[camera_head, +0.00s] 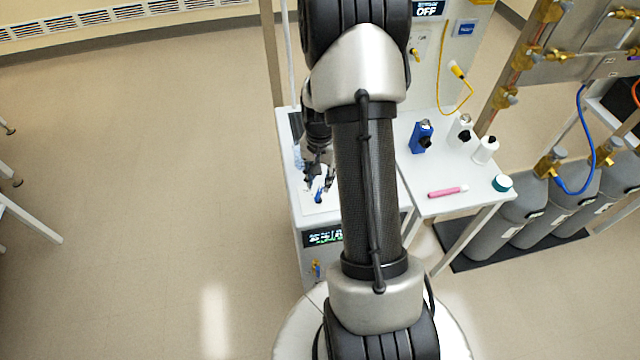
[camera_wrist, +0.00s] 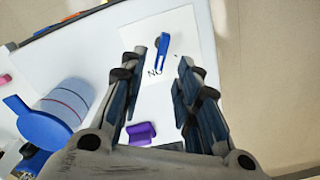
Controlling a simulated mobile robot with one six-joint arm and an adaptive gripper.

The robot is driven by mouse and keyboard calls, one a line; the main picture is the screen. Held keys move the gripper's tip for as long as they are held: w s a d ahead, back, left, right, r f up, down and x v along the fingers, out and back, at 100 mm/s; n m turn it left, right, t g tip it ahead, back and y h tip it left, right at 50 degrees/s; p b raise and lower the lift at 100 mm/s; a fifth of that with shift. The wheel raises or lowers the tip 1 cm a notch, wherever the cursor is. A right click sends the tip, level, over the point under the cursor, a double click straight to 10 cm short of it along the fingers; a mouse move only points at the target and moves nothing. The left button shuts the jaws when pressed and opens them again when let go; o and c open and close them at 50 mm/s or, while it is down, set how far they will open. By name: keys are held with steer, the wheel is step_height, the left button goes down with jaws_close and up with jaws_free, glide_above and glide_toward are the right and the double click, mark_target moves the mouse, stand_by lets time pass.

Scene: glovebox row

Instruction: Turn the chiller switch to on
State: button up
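A display reading OFF (camera_head: 428,9) is on the upright panel at the top of the head view. Its smaller line of text is too small to read. A brass-coloured lever switch (camera_head: 415,54) sits below it on the panel. I cannot tell for certain that this is the chiller switch. My gripper (camera_head: 319,186) is far from that switch, over the white cabinet top to the lower left. In the wrist view my gripper (camera_wrist: 162,62) is open, its fingers apart with nothing held. Beyond the fingertips a blue lever-like piece (camera_wrist: 163,50) lies on a white card with partly visible lettering.
A blue-lidded container (camera_wrist: 58,115) and a purple block (camera_wrist: 141,133) are near the fingers. A lit display (camera_head: 322,238) and brass fitting (camera_head: 316,268) are on the cabinet front. The side table holds bottles (camera_head: 486,150); gas cylinders (camera_head: 520,215) stand right.

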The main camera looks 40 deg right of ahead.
mark_target(320, 189)
step_height(320, 189, up, 8)
steer(key=shift+r, duration=0.15)
stand_by(0.9)
